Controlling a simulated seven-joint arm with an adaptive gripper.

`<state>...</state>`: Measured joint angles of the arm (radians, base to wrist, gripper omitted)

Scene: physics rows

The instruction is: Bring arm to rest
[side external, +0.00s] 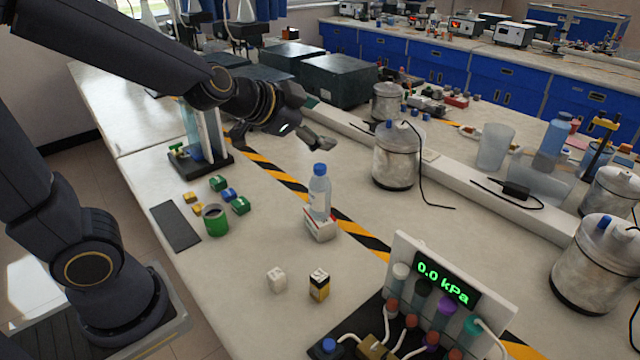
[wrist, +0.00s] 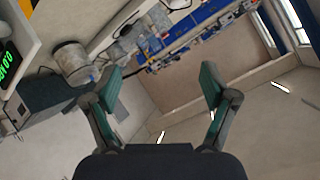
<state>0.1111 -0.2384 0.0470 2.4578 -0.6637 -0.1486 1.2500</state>
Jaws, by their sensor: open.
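My gripper (side external: 283,136) is raised over the table in the side external view, well above the striped tape and to the upper left of the water bottle. It is open and empty. In the wrist view its two fingers (wrist: 162,88) stand wide apart with nothing between them, facing across the room. The water bottle (side external: 319,195) with a blue cap stands upright on a small white and red box (side external: 320,226), apart from my gripper.
Below lie several coloured blocks (side external: 228,195), a green cup (side external: 215,220) and a dark mat (side external: 175,226). A white cube (side external: 277,279) and a battery (side external: 319,285) are nearer. A pressure display (side external: 447,285) reads 0.0 kPa. Metal pots (side external: 396,157) and dark boxes (side external: 338,80) stand behind.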

